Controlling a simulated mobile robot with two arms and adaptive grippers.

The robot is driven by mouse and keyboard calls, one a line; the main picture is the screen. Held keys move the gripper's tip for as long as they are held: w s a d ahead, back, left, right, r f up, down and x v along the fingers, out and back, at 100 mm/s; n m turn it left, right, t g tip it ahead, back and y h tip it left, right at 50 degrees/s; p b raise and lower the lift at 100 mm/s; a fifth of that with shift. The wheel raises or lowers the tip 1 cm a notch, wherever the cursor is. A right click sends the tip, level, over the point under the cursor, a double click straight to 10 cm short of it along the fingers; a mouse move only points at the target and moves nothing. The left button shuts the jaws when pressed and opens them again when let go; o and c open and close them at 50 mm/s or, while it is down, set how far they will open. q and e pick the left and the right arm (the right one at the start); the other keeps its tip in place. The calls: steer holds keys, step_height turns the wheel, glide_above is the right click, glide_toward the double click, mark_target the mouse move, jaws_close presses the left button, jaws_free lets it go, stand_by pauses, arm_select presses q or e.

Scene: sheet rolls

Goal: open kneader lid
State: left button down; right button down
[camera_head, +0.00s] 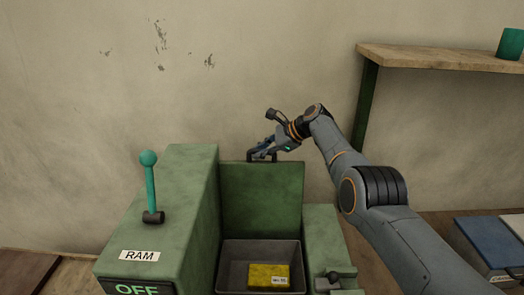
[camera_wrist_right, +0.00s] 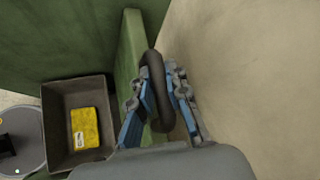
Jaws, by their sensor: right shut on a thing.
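The green kneader (camera_head: 160,225) stands in the middle of the head view. Its green lid (camera_head: 262,199) stands upright at the back of the open chamber (camera_head: 232,268). A dark handle (camera_head: 254,155) sits on the lid's top edge. My right gripper (camera_head: 265,148) is shut on this handle. In the right wrist view the black handle (camera_wrist_right: 157,88) lies between the blue fingers, beside the lid's edge (camera_wrist_right: 130,50). A yellow block (camera_head: 268,275) with a small label lies in the chamber. My left gripper is not in view.
A teal lever (camera_head: 150,185) stands on the kneader's left housing, above a RAM label. A wooden shelf (camera_head: 440,58) with a green cup (camera_head: 511,43) is at the upper right. Blue and white things (camera_head: 490,243) lie at the lower right. The wall is close behind the lid.

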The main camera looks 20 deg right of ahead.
steer(key=c, duration=1.4)
jaws_free()
steer(key=shift+s+a+f, duration=0.1)
steer(key=shift+a+f, duration=0.05)
steer(key=shift+a, duration=0.15)
steer(key=shift+o, duration=0.5)
steer(key=shift+a, duration=0.25)
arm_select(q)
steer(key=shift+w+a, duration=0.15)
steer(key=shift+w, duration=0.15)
arm_select(e)
steer(key=shift+s+d+r, duration=0.1)
steer(key=shift+d+r, duration=0.35)
steer(key=shift+d, duration=0.25)
steer(key=v, duration=1)
steer(key=shift+s+r, duration=0.2)
steer(key=shift+r, duration=0.1)
steer(key=shift+a, duration=0.1)
